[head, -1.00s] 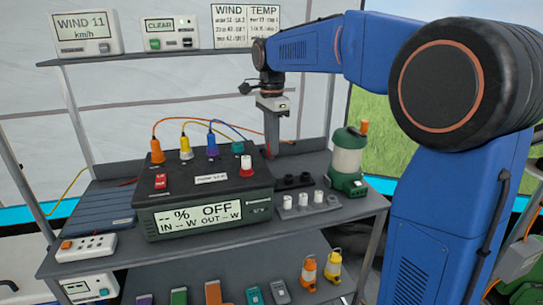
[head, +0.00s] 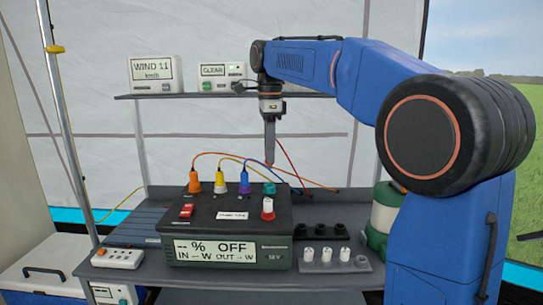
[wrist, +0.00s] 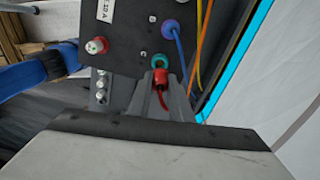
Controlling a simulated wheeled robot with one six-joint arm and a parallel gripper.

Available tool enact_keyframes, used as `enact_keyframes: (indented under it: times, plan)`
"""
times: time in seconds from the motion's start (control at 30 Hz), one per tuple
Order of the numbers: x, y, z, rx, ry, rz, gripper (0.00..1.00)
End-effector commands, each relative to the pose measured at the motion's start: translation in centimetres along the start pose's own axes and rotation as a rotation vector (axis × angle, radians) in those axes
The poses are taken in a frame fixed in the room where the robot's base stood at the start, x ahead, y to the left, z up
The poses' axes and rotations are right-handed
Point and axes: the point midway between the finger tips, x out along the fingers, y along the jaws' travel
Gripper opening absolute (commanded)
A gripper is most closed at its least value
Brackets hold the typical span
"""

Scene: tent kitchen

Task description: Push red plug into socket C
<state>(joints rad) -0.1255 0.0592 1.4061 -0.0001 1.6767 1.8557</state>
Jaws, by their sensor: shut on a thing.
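The black power box (head: 228,226) stands on the table, with orange (head: 194,183), yellow (head: 220,183) and blue (head: 245,184) plugs seated along its back edge. A teal ring-like socket (head: 269,188) sits at the right end of that row; it also shows in the wrist view (wrist: 159,61). My gripper (head: 269,162) points down above the teal socket. In the wrist view it is shut on the red plug (wrist: 160,77), whose red cable trails below it. The plug overlaps the teal socket's near edge there; whether they touch, I cannot tell.
A red-and-white knob (head: 268,208) and a red switch (head: 186,210) sit on the box top. A shelf (head: 190,95) with display units is behind. A power strip (head: 118,258) lies left.

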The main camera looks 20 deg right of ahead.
Motion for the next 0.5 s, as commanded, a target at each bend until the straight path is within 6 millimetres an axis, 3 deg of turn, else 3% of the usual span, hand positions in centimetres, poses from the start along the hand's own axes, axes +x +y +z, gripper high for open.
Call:
enact_keyframes:
  times: [0.5]
  plan:
    - [3.4,0.0,0.0,-0.002,0.000,-0.001,0.00]
